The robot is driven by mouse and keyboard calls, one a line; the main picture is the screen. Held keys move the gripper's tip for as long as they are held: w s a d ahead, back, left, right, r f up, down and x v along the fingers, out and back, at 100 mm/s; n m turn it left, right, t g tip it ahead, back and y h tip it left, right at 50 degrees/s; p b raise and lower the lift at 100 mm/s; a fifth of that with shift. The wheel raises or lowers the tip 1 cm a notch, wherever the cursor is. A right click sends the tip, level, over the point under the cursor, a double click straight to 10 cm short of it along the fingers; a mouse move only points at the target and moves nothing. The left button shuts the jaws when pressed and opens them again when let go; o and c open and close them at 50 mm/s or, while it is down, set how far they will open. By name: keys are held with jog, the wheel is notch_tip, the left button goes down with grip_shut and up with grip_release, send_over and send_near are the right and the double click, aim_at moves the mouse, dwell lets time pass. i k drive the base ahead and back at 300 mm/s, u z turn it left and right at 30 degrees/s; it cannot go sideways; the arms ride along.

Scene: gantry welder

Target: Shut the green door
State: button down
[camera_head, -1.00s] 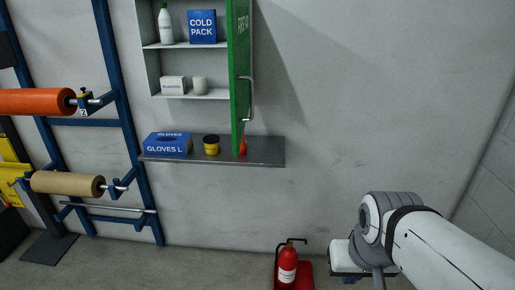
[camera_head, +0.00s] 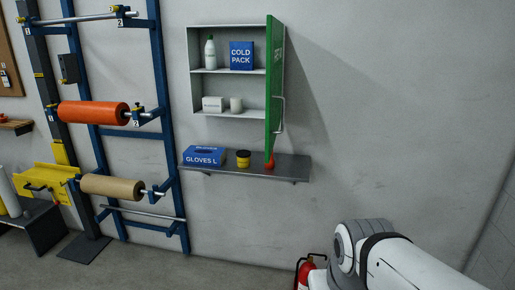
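The green door (camera_head: 274,85) belongs to a white wall cabinet (camera_head: 199,100). It stands open, swung out from the cabinet's right side and seen almost edge-on. A pale bar handle (camera_head: 283,115) is on the door's right-facing side, near its lower end. My white arm reaches in at the lower right, well below and to the right of the door, and touches nothing of it. My gripper's fingers cannot be made out in this view.
In the cabinet are a white bottle (camera_head: 210,52), a blue cold pack box (camera_head: 241,56), a white box (camera_head: 213,104) and a cup (camera_head: 236,104). Below, a grey shelf (camera_head: 291,168) holds a glove box (camera_head: 204,156), a yellow jar (camera_head: 243,159) and a red item (camera_head: 270,162) by the door's bottom.

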aim_at(275, 34)
jog(key=u, duration=0.1)
jog(key=i, duration=1)
jog(key=u, duration=0.05)
